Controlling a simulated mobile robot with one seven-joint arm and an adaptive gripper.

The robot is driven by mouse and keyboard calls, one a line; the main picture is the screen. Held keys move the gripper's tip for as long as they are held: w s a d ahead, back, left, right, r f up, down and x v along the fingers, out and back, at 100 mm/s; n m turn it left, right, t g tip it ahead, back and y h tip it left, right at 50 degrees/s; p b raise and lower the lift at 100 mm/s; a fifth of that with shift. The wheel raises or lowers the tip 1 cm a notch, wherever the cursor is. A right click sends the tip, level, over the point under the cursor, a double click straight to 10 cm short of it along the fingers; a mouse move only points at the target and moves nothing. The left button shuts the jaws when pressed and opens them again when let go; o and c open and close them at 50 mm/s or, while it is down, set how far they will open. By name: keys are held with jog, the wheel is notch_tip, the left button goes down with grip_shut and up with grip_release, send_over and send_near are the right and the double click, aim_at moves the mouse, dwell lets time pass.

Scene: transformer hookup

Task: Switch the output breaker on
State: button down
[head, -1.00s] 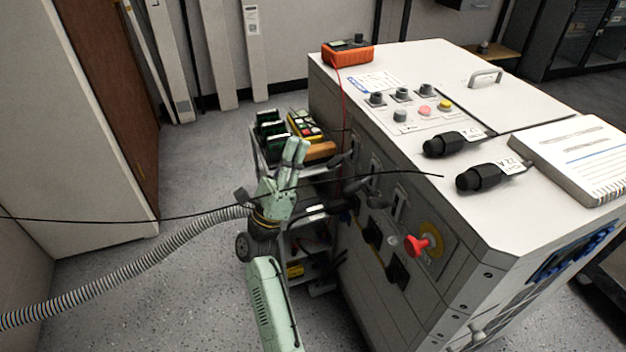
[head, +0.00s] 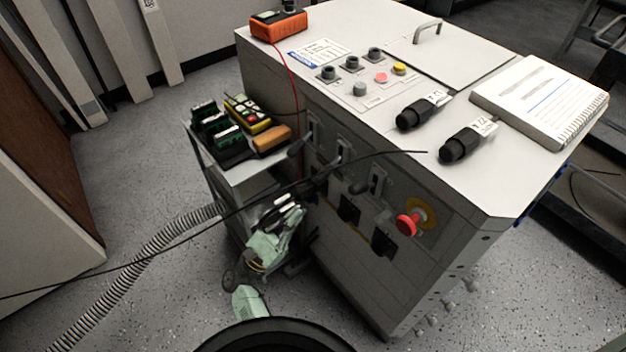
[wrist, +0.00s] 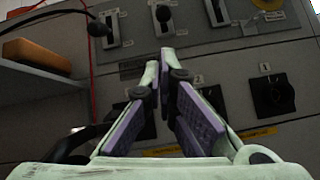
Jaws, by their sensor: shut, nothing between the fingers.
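The grey cabinet (head: 330,235) has three lever switches on its front panel: a left lever (head: 312,132), a middle lever (head: 343,152) and a right lever (head: 374,184). I cannot read which one is the output breaker. In the wrist view the left lever (wrist: 98,28) and middle lever (wrist: 163,14) show black ball knobs, and the right lever (wrist: 216,12) is cut by the top edge. My gripper (head: 294,206) is low in front of the panel. In the wrist view its shut, empty fingertips (wrist: 168,56) are below the middle lever, apart from its knob.
Black sockets (wrist: 272,95) sit below the levers, with a red knob (head: 408,224) to the right. A cart (head: 225,175) with an orange-brown block (head: 272,139) stands close on the left. A black cable crosses in front of the panel. Open floor lies left.

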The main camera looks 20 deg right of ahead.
aim_at(318, 183)
jog(key=p+x, duration=0.5)
jog(key=x, duration=0.5)
jog(key=shift+w+a, duration=0.15)
jog(key=shift+w, duration=0.05)
dwell(0.3)
